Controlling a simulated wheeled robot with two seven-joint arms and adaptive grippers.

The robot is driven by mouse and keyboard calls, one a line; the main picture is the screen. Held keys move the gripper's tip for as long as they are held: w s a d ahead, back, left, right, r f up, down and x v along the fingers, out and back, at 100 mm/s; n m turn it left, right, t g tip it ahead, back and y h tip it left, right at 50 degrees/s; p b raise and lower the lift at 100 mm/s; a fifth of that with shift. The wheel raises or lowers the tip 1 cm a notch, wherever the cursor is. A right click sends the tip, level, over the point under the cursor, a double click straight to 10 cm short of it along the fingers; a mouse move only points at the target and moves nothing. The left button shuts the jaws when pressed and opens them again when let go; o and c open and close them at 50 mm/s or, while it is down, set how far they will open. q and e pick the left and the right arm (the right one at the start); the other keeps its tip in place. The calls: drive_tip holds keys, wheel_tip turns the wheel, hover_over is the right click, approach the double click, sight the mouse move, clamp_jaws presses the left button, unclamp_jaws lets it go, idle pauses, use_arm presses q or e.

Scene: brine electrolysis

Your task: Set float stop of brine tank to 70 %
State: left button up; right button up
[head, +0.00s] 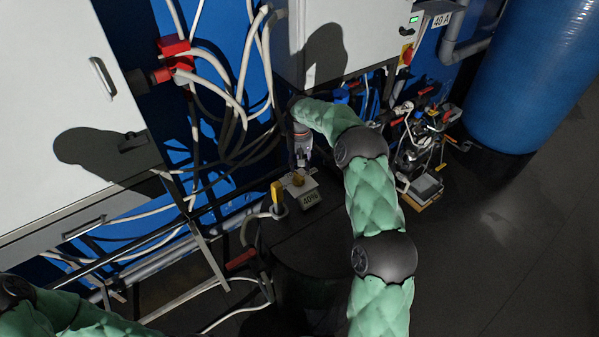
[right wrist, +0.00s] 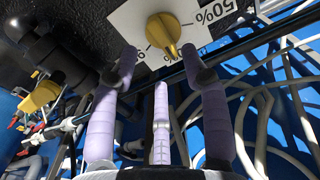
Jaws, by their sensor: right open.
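The black brine tank (head: 318,245) stands on the floor in the middle of the head view. On its top is a white dial plate (head: 307,187) with a yellow knob (head: 298,179) and a label reading 40%. In the right wrist view the knob (right wrist: 165,32) sits on the plate (right wrist: 128,22), with a 50% mark at its upper right. My right gripper (right wrist: 160,60) is open, its fingertips spread either side below the knob and apart from it. In the head view this gripper (head: 302,158) is just above the dial. My left gripper is out of view.
A yellow valve handle (head: 277,195) stands close left of the dial; it also shows in the right wrist view (right wrist: 40,97). Grey cabinets (head: 60,100) and hanging cables are behind. A blue tank (head: 535,75) stands at right.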

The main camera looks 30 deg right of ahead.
drive_tip(key=shift+r, duration=2.65)
